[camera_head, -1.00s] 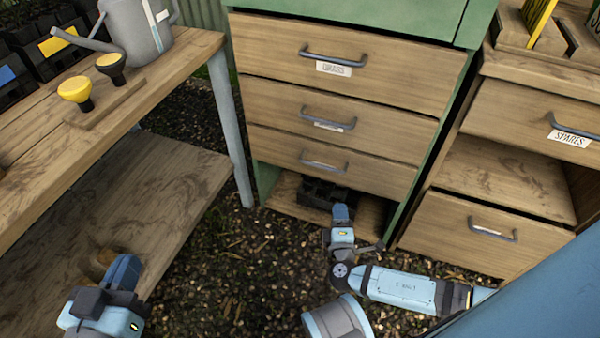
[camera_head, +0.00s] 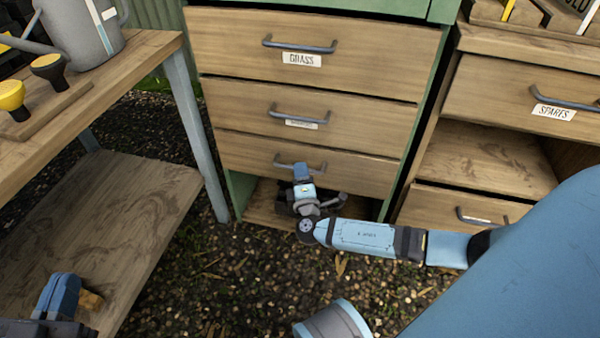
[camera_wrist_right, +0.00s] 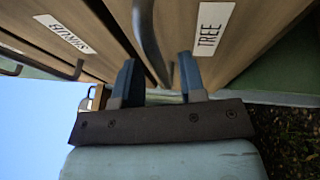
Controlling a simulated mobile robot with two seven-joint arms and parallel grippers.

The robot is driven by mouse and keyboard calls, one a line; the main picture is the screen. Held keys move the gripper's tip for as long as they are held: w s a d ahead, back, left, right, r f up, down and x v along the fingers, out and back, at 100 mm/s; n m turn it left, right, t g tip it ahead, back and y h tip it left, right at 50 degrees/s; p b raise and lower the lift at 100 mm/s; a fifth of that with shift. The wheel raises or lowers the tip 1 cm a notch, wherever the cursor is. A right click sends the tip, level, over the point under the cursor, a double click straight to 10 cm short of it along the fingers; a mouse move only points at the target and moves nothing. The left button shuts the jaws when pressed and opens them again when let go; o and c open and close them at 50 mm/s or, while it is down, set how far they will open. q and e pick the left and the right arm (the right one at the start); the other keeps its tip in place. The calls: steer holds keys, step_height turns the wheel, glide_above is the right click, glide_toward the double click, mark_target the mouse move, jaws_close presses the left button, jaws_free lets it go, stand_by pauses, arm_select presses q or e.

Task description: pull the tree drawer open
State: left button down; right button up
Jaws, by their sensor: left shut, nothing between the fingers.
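The tree drawer (camera_head: 250,152) is the lowest of three in the green cabinet and looks closed. Its white TREE label (camera_wrist_right: 212,30) reads clearly in the right wrist view. Its dark bar handle (camera_head: 284,163) also shows in the wrist view (camera_wrist_right: 147,35). My right gripper (camera_head: 302,168) is at this handle and hides part of it. In the wrist view its two blue fingers (camera_wrist_right: 158,75) are apart, with the handle bar in the gap between them; I see no clear contact. My left gripper (camera_head: 62,288) is shut and empty at the lower left, near the bench's lower shelf.
The GRASS drawer (camera_head: 225,45) and a middle drawer (camera_head: 230,105) are above, both closed. A wooden bench (camera_head: 150,60) with a watering can (camera_head: 85,35) stands left. A SPARES drawer unit (camera_head: 500,90) stands right. Gravel ground (camera_head: 230,270) lies open in front.

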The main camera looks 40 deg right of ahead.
steer(key=shift+x, duration=0.85)
steer(key=shift+c, duration=0.5)
jaws_close()
